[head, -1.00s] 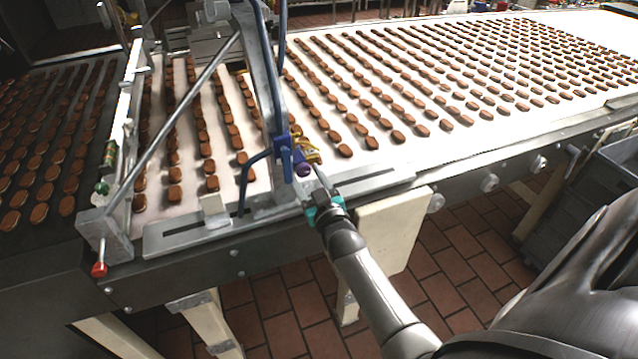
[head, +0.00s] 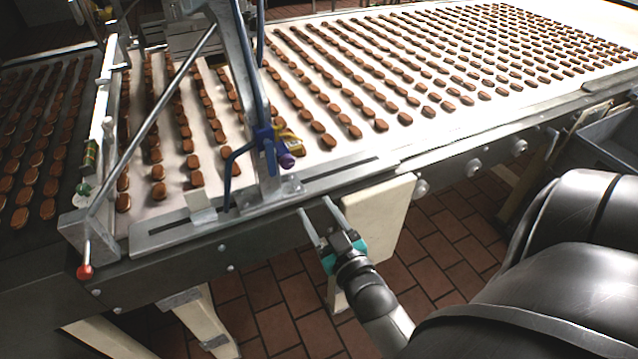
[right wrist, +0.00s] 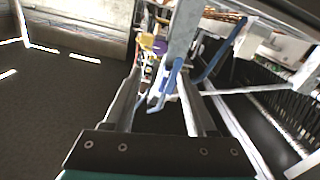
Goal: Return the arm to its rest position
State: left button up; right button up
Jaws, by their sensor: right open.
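My right gripper (head: 318,222) is open and empty in the head view. It hangs in front of the conveyor's near edge, below the blue and purple valve (head: 284,160) on the metal frame post. In the right wrist view my right gripper (right wrist: 162,100) shows its two fingers apart with nothing between them. Beyond the fingers there, a blue handle (right wrist: 167,82) and the purple knob (right wrist: 159,47) show, apart from the fingers as far as I can see. My left gripper is in neither view.
The white conveyor (head: 330,167) carries many rows of brown biscuits. A metal guide frame with a red-knobbed lever (head: 85,271) stands at the left. A cream support leg (head: 375,222) is behind my gripper. A grey bin (head: 610,145) stands at the right. The tiled floor below is open.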

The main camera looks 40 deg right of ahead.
jog(key=shift+s, duration=0.15)
dwell(0.4)
jog(key=s+a+f+g+y+b, duration=0.1)
jog(key=s+a+f+g+b, duration=0.2)
jog(key=f, duration=0.9)
jog(key=s+a+f+n+g+y+b, duration=0.1)
jog(key=s+a+f+g+y+b, duration=0.2)
jog(key=f, duration=0.9)
jog(key=s+a+f+g+b, duration=0.2)
jog(key=s+a+f+g, duration=0.15)
jog(key=f, duration=0.85)
jog(key=s+f+n+g+b, duration=0.1)
jog(key=s+f+g+b, duration=0.1)
jog(key=s+f, duration=0.6)
jog(key=s+f+n+g+b, duration=0.1)
jog(key=s+f+g+b, duration=0.2)
jog(key=s+f, duration=0.6)
jog(key=s+g, duration=0.2)
jog(key=s, duration=0.4)
jog(key=shift+s+a+f, duration=0.2)
jog(key=shift+s, duration=0.1)
